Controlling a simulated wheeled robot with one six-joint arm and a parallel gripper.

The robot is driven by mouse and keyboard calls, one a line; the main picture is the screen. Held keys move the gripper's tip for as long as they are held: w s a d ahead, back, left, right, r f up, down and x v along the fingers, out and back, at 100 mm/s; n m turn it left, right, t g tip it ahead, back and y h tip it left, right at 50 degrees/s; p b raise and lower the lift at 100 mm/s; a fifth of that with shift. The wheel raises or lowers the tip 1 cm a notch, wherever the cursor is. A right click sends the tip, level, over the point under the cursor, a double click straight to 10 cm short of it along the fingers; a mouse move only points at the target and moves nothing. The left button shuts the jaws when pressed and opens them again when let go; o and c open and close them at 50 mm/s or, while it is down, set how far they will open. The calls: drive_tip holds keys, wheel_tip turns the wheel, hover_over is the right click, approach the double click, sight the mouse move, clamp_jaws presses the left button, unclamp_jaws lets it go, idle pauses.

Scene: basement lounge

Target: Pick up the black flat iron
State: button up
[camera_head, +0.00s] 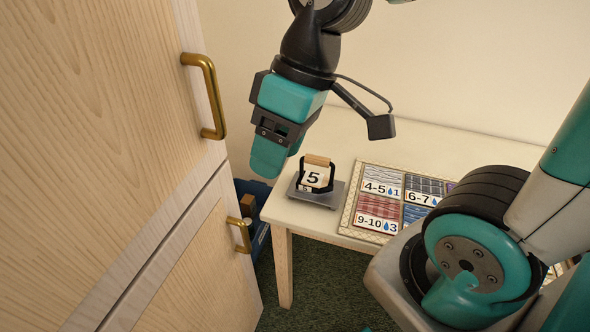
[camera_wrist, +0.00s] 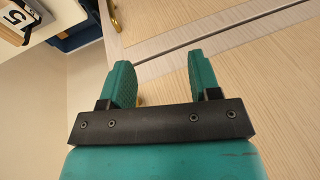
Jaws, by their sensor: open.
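Near the left corner of the white table, a small thing with a black frame, a wooden bar on top and a white face marked 5 (camera_head: 314,178) sits on a flat grey plate (camera_head: 321,197). It is the only thing here that resembles the black flat iron, but I cannot tell for sure. Part of it shows at the upper left corner of the wrist view (camera_wrist: 15,18). My gripper (camera_head: 268,158) hangs above and to the left of it, apart from it. In the wrist view its two teal fingers (camera_wrist: 157,75) are spread with nothing between them.
The white table (camera_head: 338,143) holds a patterned game board (camera_head: 347,218) with numbered tiles, right of the plate. A tall wooden cabinet (camera_head: 100,130) with brass handles (camera_head: 212,95) stands close on the left. A dark blue bin (camera_head: 253,188) is on the floor between cabinet and table.

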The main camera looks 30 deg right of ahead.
drive_tip(key=w+d+f, duration=0.3)
drive_tip(key=w+d, duration=0.6)
drive_tip(key=t, duration=0.2)
approach(316, 158)
drive_tip(key=x, duration=0.2)
drive_tip(key=d+p+x, duration=0.1)
drive_tip(key=x, duration=0.2)
drive_tip(key=shift+f, duration=0.25)
drive_tip(key=shift+p+x, duration=0.8)
drive_tip(key=shift+x, duration=2.3)
drive_tip(key=shift+w+a+r, duration=0.15)
drive_tip(key=shift+w, duration=0.05)
clamp_jaws()
